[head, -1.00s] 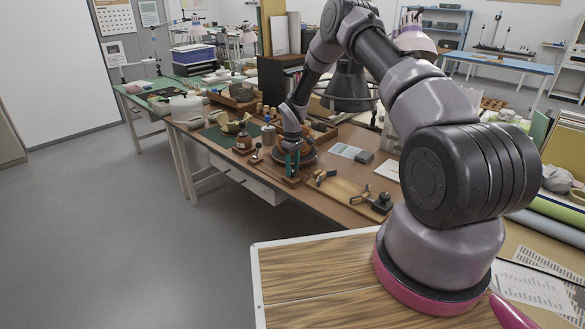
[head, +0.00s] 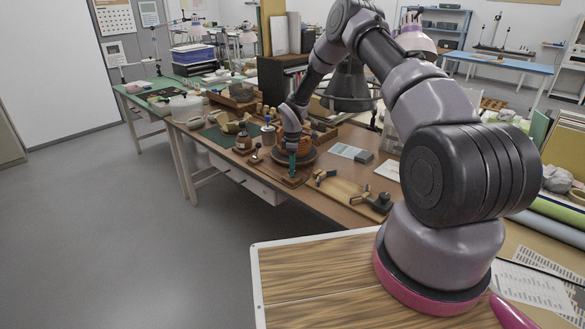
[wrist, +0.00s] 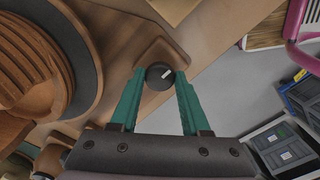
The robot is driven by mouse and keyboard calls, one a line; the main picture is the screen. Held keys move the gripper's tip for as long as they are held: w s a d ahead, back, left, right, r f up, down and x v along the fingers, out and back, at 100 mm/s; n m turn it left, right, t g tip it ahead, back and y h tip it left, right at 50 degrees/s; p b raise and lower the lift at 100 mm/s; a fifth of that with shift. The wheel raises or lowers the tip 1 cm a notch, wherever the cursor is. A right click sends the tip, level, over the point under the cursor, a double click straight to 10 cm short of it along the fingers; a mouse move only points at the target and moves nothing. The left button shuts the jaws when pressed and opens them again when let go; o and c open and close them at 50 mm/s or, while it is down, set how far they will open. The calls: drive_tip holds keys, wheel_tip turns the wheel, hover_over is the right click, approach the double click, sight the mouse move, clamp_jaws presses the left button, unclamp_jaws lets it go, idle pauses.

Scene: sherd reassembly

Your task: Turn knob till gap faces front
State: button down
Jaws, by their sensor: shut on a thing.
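The knob (wrist: 160,75) is small, round and black with a white pointer mark, set on a brown wooden base (wrist: 150,52) beside the turntable. My gripper (wrist: 160,73) has its two green fingers on either side of the knob and is shut on it. In the head view my gripper (head: 292,168) points down at the turntable's front edge and hides the knob. A ribbed, reddish-brown pot (wrist: 25,65) stands on the dark round turntable (wrist: 88,50), at the left of the wrist view. The pot (head: 312,141) is partly behind my wrist in the head view. I cannot tell where its gap faces.
A wooden board with clamps (head: 350,192) lies right of the turntable. The bench front edge is close to the knob, with open floor beyond.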

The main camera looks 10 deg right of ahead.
idle(0.4)
drive_tip(key=shift+c, duration=1.9)
unclamp_jaws()
wheel_tip(320, 180, up, 11)
drive_tip(key=shift+f, duration=0.1)
